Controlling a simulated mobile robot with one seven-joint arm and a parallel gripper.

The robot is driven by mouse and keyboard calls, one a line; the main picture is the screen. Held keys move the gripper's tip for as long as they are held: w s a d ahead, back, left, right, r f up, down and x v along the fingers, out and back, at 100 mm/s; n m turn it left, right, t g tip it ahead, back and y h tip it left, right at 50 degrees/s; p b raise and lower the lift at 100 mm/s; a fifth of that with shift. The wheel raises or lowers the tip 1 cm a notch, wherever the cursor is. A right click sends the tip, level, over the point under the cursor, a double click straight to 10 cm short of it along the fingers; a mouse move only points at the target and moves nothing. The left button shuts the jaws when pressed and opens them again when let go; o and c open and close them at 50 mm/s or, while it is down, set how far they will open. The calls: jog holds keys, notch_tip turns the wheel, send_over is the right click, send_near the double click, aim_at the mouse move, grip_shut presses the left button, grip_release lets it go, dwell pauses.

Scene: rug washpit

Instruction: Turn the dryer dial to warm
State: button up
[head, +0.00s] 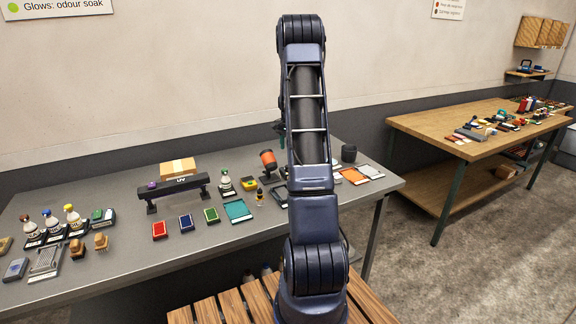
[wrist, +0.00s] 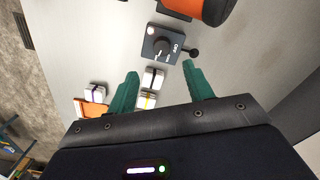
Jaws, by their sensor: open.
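The dryer dial (wrist: 162,47) is a round black knob on a dark control box (wrist: 150,55) in the wrist view. Small white marks are printed around it, too small to read surely. The dryer (wrist: 198,8), an orange and black cylinder, stands just beyond the box; it also shows on the table in the head view (head: 267,160). My gripper (wrist: 160,69) is open and empty, its two green fingers apart. The dial lies ahead of the fingertips, between their lines, with no visible contact. In the head view my arm hides the control box and most of my gripper.
A black ball-ended lever (wrist: 194,53) sticks out beside the box, close to the right finger. Small white blocks (wrist: 153,78) lie between the fingers. The grey table (head: 120,258) also holds a UV bar (head: 178,186), bottles and coloured pads.

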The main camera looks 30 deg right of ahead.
jog(key=shift+n, duration=0.7)
notch_tip(320, 180, down, 10)
jog(key=shift+w+f, duration=0.1)
jog(key=shift+c, duration=0.2)
